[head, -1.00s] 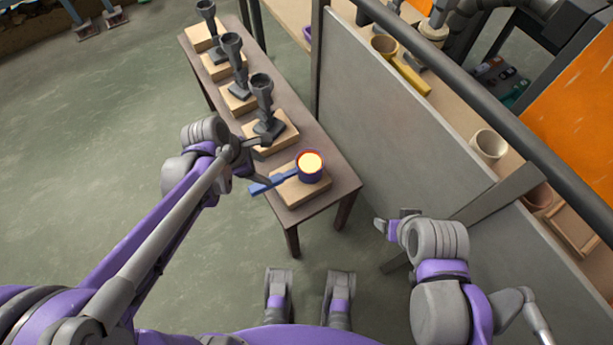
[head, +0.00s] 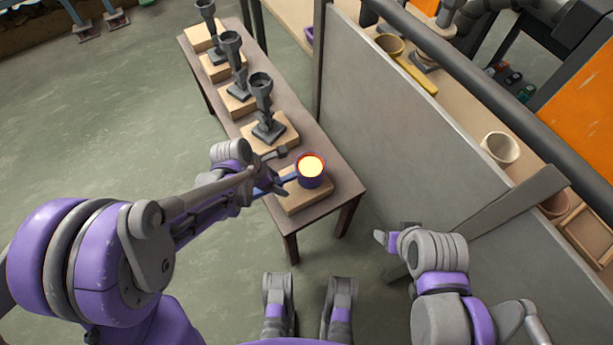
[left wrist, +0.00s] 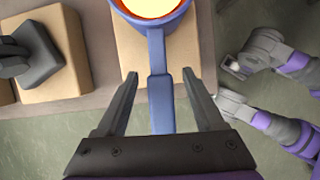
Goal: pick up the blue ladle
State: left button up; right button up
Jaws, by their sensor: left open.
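The blue ladle (head: 311,177) rests on a wooden block at the near end of the narrow table, its cup filled with something glowing orange-yellow. Its handle points left toward my left gripper (head: 277,172). In the left wrist view the ladle's handle (left wrist: 160,95) runs between the two fingers of my left gripper (left wrist: 160,88), with a gap on each side. The left gripper is open. The far end of the handle is hidden by the gripper's body. My right gripper (head: 382,238) is away to the right of the table, low in the head view; its jaw state is unclear.
Several grey stands on wooden blocks line the table, the nearest one (head: 268,125) just beyond the ladle. A grey panel (head: 410,130) stands right of the table. Behind it a bench holds a yellow ladle (head: 415,75) and a cream cup (head: 500,149).

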pick_arm(q)
jog(key=shift+d+f, duration=0.1)
jog(key=shift+f, duration=0.15)
grip_shut()
jog(key=shift+r, duration=0.15)
